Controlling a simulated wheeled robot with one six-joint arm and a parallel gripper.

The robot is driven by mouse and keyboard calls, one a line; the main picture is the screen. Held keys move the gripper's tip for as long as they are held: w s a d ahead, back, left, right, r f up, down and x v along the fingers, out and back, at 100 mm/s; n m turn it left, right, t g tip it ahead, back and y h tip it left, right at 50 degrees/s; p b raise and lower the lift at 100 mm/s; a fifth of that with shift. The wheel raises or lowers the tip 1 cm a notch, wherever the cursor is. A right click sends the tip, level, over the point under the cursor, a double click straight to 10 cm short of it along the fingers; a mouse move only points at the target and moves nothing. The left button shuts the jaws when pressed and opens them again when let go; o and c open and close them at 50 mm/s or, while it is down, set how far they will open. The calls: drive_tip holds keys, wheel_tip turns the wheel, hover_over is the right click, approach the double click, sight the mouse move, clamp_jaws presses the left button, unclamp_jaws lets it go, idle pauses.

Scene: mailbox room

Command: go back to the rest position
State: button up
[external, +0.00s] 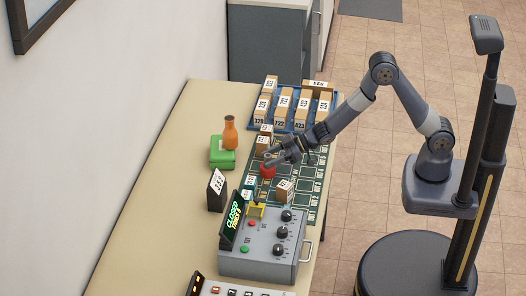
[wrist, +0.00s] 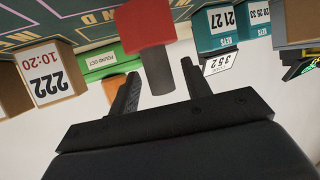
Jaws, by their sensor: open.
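My gripper (external: 272,158) is above the green marked mat (external: 308,184) on the table, its fingers pointing left and down. In the wrist view my gripper's two fingers (wrist: 160,68) are apart. A red object (wrist: 147,30) with a dark grey cylindrical part shows there, the grey part appearing between the fingertips without clear contact. In the external view the red object (external: 267,171) is just below the fingers; its lower part is hard to make out. My arm reaches out bent over the table from the right.
A blue rack (external: 284,128) of numbered boxes stands at the back. A green box (external: 222,153), an orange bottle (external: 230,133) and a dark numbered block (external: 216,190) are at left. A grey control box (external: 262,252) with knobs and a lit sign is in front. The table's left side is clear.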

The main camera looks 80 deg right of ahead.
sight(304, 211)
drive_tip(key=shift+x, duration=0.9)
wheel_tip(304, 211, up, 10)
drive_tip(key=shift+s+d+p, duration=0.15)
drive_tip(key=shift+p, duration=0.45)
drive_tip(key=shift+s+a+r, duration=0.1)
drive_tip(key=shift+s+a, duration=0.1)
drive_tip(key=shift+a, duration=0.15)
drive_tip(key=s+a+b, duration=0.1)
drive_tip(key=s+a, duration=0.1)
drive_tip(key=a, duration=0.1)
drive_tip(key=s+a+f+n+g+y+b, duration=0.1)
drive_tip(key=s+a, duration=0.1)
drive_tip(key=a, duration=0.1)
drive_tip(key=s+a+f+n+y+b, duration=0.1)
drive_tip(key=s+a, duration=0.1)
drive_tip(key=a, duration=0.2)
drive_tip(key=shift+s, duration=0.15)
drive_tip(key=s+a+f+n+g+y+b, duration=0.2)
drive_tip(key=s+a+n+y+b, duration=0.1)
drive_tip(key=s+a, duration=0.6)
drive_tip(key=shift+h, duration=0.3)
drive_tip(key=f+b, duration=0.1)
drive_tip(key=f, duration=0.4)
drive_tip(key=f+b, duration=0.1)
drive_tip(key=f, duration=0.4)
drive_tip(key=shift+s+a+f+b, duration=0.15)
drive_tip(key=shift+s+b, duration=0.05)
drive_tip(key=shift+b, duration=0.1)
drive_tip(key=shift+s+d+r, duration=0.35)
drive_tip(key=shift+d, duration=0.05)
